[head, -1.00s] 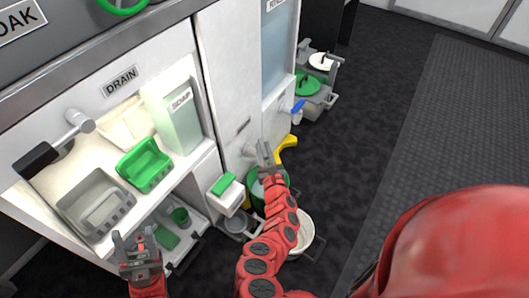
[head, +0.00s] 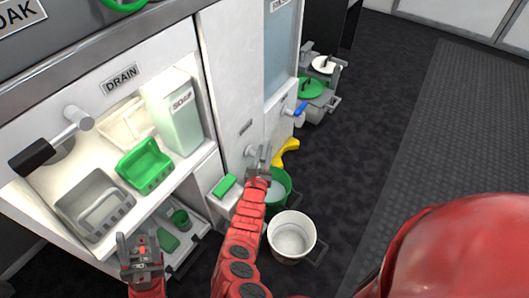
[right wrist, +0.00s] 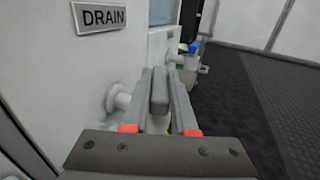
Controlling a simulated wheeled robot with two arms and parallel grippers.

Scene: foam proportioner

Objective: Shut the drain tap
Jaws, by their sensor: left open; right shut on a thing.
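The drain tap has a pale round stub (right wrist: 118,100) on the white panel beside a DRAIN label (right wrist: 103,15) in the right wrist view. A grey lever-like handle (right wrist: 159,92) stands between the fingers of my right gripper (right wrist: 162,100), which is shut on it. In the head view my right gripper (head: 260,160) is at the stub (head: 250,151), low on the white panel, and partly hides the tap. My left gripper (head: 142,258) is open and empty in front of the lower shelf, away from the tap.
A green bucket (head: 283,187) stands below the tap, with a white bucket (head: 291,236) in front. A yellow object (head: 287,153) and a blue-handled valve (head: 300,108) are further along. A bay with a green basket (head: 144,165) and black-handled lever (head: 38,155) is at left. Dark floor at right is clear.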

